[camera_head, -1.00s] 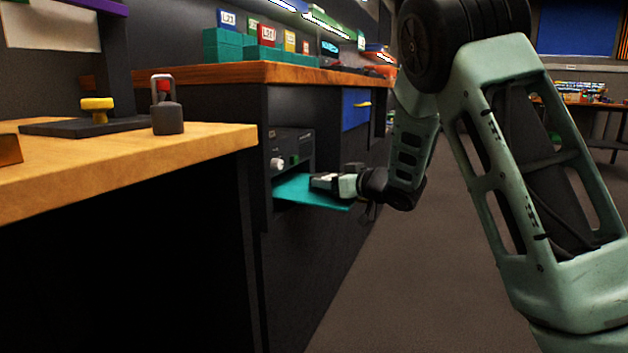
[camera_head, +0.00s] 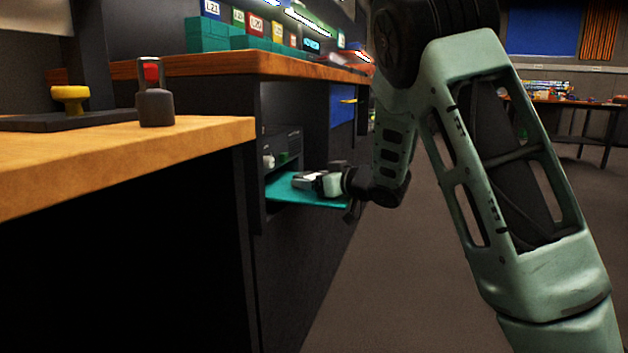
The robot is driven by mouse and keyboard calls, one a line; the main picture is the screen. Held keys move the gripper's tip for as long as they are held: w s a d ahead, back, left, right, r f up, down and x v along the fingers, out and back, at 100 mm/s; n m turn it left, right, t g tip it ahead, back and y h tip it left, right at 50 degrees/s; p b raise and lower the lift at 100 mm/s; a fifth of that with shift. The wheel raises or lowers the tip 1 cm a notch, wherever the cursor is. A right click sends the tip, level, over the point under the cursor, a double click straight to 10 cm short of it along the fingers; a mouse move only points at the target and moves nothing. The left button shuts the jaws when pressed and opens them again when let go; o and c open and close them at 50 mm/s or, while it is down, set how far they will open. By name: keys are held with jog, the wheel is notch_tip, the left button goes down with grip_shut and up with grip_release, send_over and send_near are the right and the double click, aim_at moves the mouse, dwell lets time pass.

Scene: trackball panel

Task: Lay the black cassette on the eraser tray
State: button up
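A flat teal tray (camera_head: 290,192), which I take to be the eraser tray, sticks out from an opening in the dark cabinet side. My gripper (camera_head: 300,180) lies level just above it, pointing left toward the opening. It is small here, and the gap between its fingers cannot be made out. I cannot make out the black cassette; whether it is in or behind my gripper does not show.
A dark panel (camera_head: 283,150) with knobs sits above the tray in the opening. The wooden bench top (camera_head: 130,160) at left carries a padlock-like object (camera_head: 156,106) and a yellow knob (camera_head: 70,97) on a dark base. Floor (camera_head: 385,290) is open at right.

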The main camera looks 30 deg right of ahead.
jog(key=shift+r, duration=0.15)
jog(key=shift+s+d+r+p, duration=0.15)
jog(key=shift+s+p, duration=0.15)
jog(key=p+v, duration=0.4)
jog(key=v, duration=0.7)
jog(key=shift+s, duration=0.2)
